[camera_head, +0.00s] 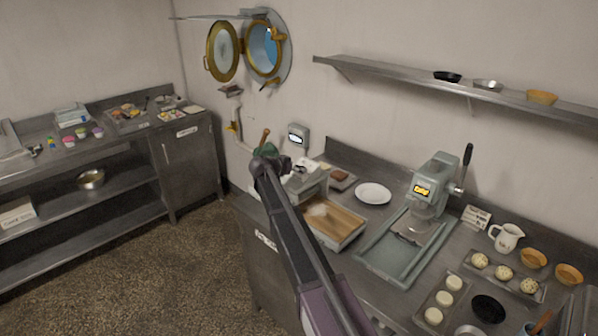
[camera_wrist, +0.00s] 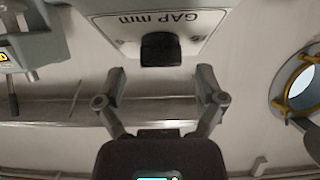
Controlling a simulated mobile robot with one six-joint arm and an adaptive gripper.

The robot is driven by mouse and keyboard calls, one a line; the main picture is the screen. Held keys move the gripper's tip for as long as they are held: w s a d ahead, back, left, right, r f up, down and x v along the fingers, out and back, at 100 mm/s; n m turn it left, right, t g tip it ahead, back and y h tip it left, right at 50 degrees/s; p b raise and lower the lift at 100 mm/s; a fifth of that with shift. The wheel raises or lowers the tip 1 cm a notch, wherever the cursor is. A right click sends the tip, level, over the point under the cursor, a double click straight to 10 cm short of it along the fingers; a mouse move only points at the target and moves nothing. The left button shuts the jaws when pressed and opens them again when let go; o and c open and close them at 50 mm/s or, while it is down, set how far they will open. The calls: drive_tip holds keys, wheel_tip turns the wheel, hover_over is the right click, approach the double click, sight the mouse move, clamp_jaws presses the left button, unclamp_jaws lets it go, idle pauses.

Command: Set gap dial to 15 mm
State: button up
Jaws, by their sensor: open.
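The gap dial is a black knob (camera_wrist: 160,50) on a pale plate marked "GAP mm", which appears upside down at the top of the wrist view. I can read no scale numbers or setting. My gripper (camera_wrist: 160,82) is open and empty, its two fingers apart to either side of the knob's line. The knob lies just beyond the fingertips, and I see no contact. In the head view, my arm reaches to a grey machine (camera_head: 307,184) on the counter. The dial cannot be made out there, and the arm covers part of the machine.
A wooden board (camera_head: 335,222) lies in front of the machine. A press with a lever (camera_head: 432,185) and a white plate (camera_head: 373,193) stand to the right. Trays of dough balls (camera_head: 445,297) and a jug (camera_head: 506,237) sit farther right. A wall shelf (camera_head: 420,76) runs above.

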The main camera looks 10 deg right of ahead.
drive_tip(key=shift+x, duration=1.1)
drive_tip(key=c, duration=1.2)
drive_tip(key=shift+o, duration=0.2)
drive_tip(key=shift+a, duration=0.25)
drive_tip(key=shift+s+d, duration=0.1)
drive_tip(key=shift+d, duration=0.05)
